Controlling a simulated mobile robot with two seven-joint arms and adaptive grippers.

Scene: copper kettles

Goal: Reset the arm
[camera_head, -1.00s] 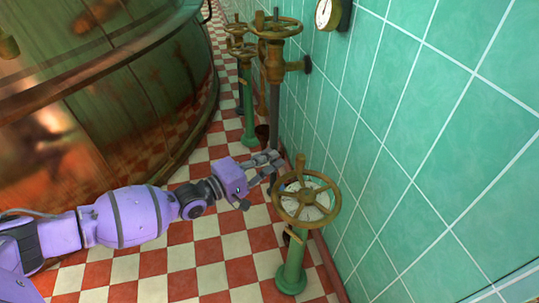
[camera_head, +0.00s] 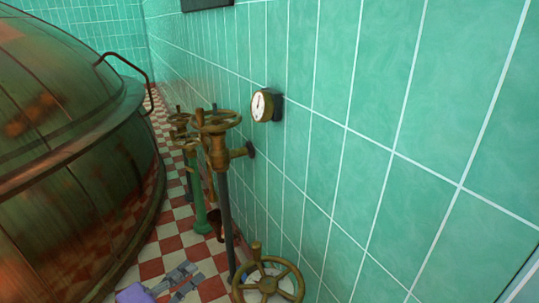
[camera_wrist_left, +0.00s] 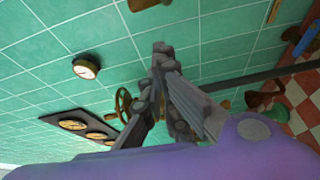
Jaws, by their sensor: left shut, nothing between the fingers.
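My left gripper (camera_head: 190,275) shows at the bottom edge of the head view, over the checkered floor, with only its grey fingers and a bit of purple housing in frame. It is shut and empty, left of the near brass handwheel (camera_head: 268,284) and apart from it. In the left wrist view the grey fingers (camera_wrist_left: 163,52) are together with nothing between them. The rest of my left arm is outside the head view. My right gripper is in neither view.
A large copper kettle (camera_head: 60,150) fills the left. Valves with brass handwheels (camera_head: 217,121) stand along the green tiled wall (camera_head: 400,120), below a round gauge (camera_head: 263,105). Red and white floor (camera_head: 172,235) is open between kettle and valves. The wrist view shows more gauges (camera_wrist_left: 73,125).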

